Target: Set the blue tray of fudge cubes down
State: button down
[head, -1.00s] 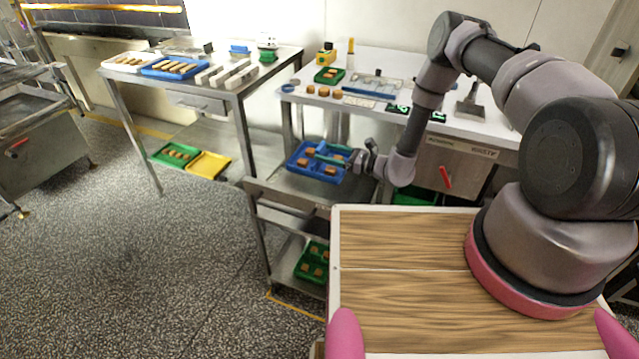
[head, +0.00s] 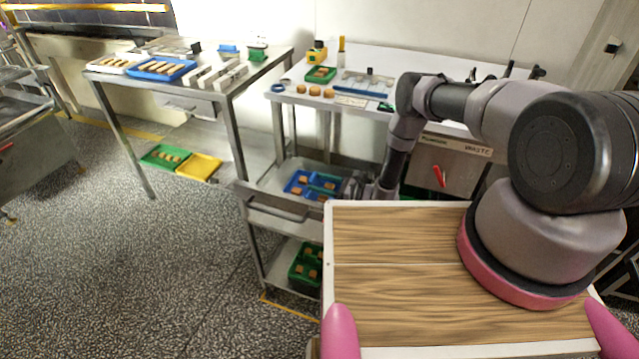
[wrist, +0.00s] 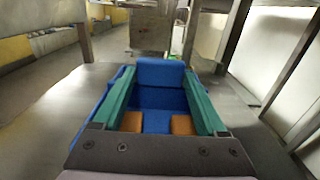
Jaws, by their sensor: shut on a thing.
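The blue tray (head: 290,186) of brown fudge cubes (head: 328,184) is at the upper deck of the steel cart, low behind its front rail. My gripper (head: 322,178) reaches over it from the right, its teal fingers along the tray. In the wrist view my fingers (wrist: 160,75) flank a raised blue part of the tray (wrist: 160,72), with fudge cubes (wrist: 183,124) visible near the palm. The gripper is shut on the tray. The tray looks level. Whether its underside touches the deck is hidden.
The steel cart (head: 285,212) has a lower shelf with a green tray (head: 296,272) of cubes. A white-topped table (head: 420,85) stands behind. A side table (head: 200,88) holds another blue tray (head: 135,68). Bare deck (wrist: 60,100) shows beside the held tray.

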grip_release()
jog(key=shift+f, duration=0.15)
jog(key=shift+d, duration=0.25)
jog(key=v, duration=1.1)
jog(key=shift+s+d, duration=0.2)
